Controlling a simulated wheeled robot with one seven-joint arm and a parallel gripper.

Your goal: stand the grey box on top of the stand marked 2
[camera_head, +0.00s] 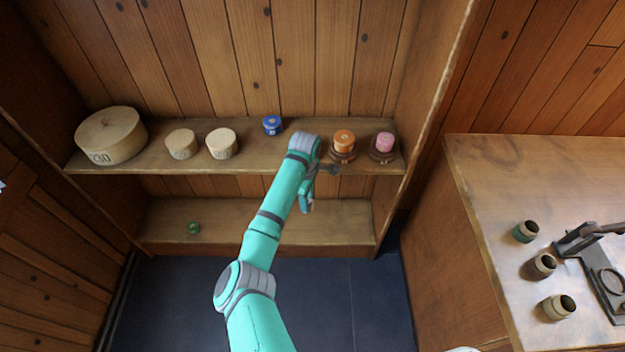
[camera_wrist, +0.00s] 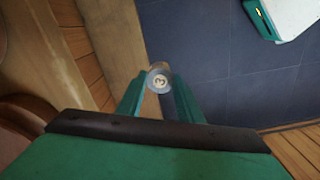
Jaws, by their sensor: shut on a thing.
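My gripper (camera_head: 306,203) hangs in front of the upper shelf's edge. In the wrist view its two teal fingers are shut on a small grey round-ended thing (camera_wrist: 159,80), which I take for the grey box. Its pale end face bears a mark like a 3. In the head view the held thing is mostly hidden by my gripper.
The upper shelf (camera_head: 270,158) also holds a blue piece (camera_head: 272,125), an orange piece (camera_head: 344,141) and a pink piece (camera_head: 384,142), the last two on brown bases. A green ring (camera_head: 194,227) lies on the lower shelf. Cups and a dark fixture stand on the right bench (camera_head: 490,180).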

